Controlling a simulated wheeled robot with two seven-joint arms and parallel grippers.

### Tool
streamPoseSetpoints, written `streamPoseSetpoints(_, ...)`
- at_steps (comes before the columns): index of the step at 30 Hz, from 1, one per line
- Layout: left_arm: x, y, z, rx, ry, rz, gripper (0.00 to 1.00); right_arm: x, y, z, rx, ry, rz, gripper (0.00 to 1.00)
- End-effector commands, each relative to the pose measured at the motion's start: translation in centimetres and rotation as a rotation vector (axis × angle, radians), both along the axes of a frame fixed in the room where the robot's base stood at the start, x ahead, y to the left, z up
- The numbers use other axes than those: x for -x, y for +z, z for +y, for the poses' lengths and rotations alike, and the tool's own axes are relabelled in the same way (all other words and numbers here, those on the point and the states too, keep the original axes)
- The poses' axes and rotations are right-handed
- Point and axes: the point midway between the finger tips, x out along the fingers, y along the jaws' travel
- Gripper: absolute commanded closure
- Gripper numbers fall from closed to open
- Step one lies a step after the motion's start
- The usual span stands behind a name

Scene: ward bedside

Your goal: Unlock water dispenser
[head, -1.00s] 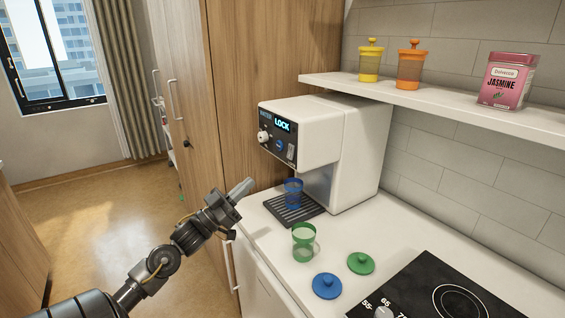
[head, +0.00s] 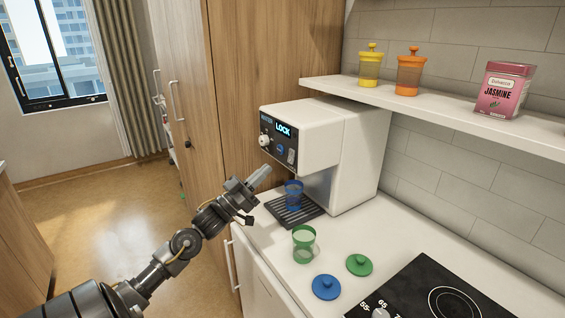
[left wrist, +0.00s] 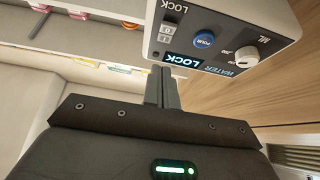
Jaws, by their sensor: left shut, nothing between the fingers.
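The white water dispenser (head: 345,150) stands on the counter against the wooden cabinet. Its dark front panel (head: 277,141) has a display reading LOCK, a white knob, a blue button and a small switch. The panel (left wrist: 215,45) also shows upside down in the left wrist view, with the blue POUR button (left wrist: 204,39) and the lock switch (left wrist: 166,33). My left gripper (head: 262,175) is shut and empty, in front of and below the panel. In the left wrist view its fingertips (left wrist: 162,72) are near the panel's edge; contact cannot be told. My right gripper is not in view.
A blue cup (head: 293,193) stands on the drip tray (head: 283,207) under the spout. A green cup (head: 303,245), a blue lid (head: 326,287) and a green lid (head: 359,265) are on the counter, with a cooktop (head: 430,290) at right. A shelf (head: 440,100) hangs above.

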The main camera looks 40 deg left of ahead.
Motion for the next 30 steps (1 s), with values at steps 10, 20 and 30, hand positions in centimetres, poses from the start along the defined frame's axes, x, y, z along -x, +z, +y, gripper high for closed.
streamPoseSetpoints(10,-4.8,0.8,-1.4,0.002,0.001,0.001,1.00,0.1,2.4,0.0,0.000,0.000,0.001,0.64)
streamPoseSetpoints(20,-5.8,0.2,-1.7,0.000,0.000,0.001,1.00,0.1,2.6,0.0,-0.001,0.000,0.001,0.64)
streamPoseSetpoints(30,-6.2,-0.5,-1.9,0.011,0.000,-0.031,1.00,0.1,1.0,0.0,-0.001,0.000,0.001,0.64)
